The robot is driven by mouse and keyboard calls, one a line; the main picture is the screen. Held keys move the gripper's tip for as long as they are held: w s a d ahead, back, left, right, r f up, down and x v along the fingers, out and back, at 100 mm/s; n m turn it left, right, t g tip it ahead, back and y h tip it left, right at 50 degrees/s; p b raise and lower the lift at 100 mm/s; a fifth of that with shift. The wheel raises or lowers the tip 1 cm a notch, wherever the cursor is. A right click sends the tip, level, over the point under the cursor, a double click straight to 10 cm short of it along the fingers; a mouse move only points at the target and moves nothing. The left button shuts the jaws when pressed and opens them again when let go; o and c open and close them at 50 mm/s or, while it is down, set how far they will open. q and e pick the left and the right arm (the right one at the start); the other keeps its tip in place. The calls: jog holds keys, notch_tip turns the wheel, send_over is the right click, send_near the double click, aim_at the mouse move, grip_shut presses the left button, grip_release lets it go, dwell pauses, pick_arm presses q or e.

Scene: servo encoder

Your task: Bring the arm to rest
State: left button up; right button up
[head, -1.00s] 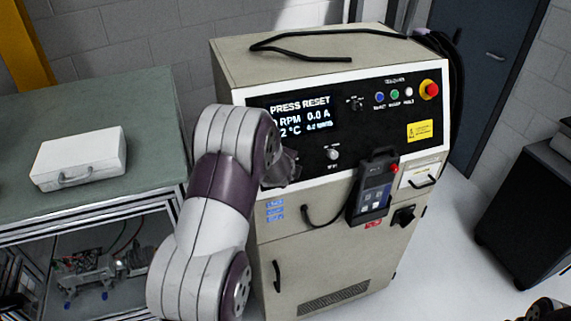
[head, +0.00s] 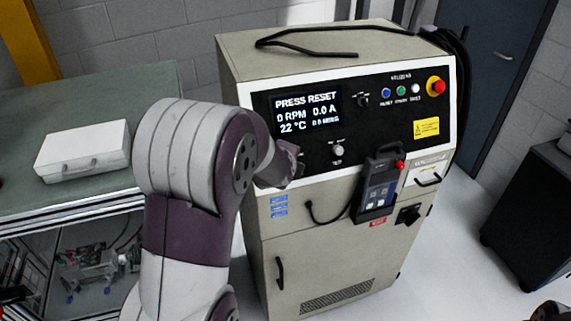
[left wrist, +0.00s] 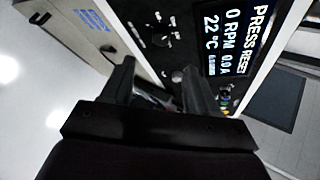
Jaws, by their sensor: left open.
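My left arm (head: 190,190) rises in front of the beige control cabinet (head: 320,240) in the head view. My left gripper (head: 290,162) is partly hidden behind its own wrist, in front of the black panel below the display. In the left wrist view the two dark fingers of the left gripper (left wrist: 158,85) are apart, with nothing seen held between them. A round knob (left wrist: 178,75) shows beyond the fingers; whether they touch the panel cannot be told. The display (head: 307,111) reads PRESS RESET, 0 RPM, 0.0 A, 22 °C. My right gripper is not in view.
A hand-held pendant (head: 377,185) hangs on the cabinet front, with a red emergency button (head: 436,86) above right. A bench (head: 150,95) with a white case (head: 82,150) stands left. A dark cabinet (head: 525,215) stands right, with clear floor (head: 455,255) between.

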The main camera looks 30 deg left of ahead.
pick_arm(q)
jog(key=shift+v, duration=0.9)
jog(key=shift+r, duration=0.1)
jog(key=s+d+f+n+g+h+b, duration=0.2)
jog(key=s+d+f+n+g+b, duration=0.2)
jog(key=s+d+f+n, duration=0.3)
jog(key=s+d+f+n+g+h+b, duration=0.1)
jog(key=s+d+f+n+g+b, duration=0.3)
jog(key=s+d+f+n, duration=0.3)
jog(key=s+f+n, duration=0.2)
jog(key=s+f, duration=0.1)
jog(key=s, duration=0.1)
jog(key=shift+f+h+b, duration=0.3)
jog(key=shift+h+b, duration=0.05)
jog(key=shift+h, duration=0.05)
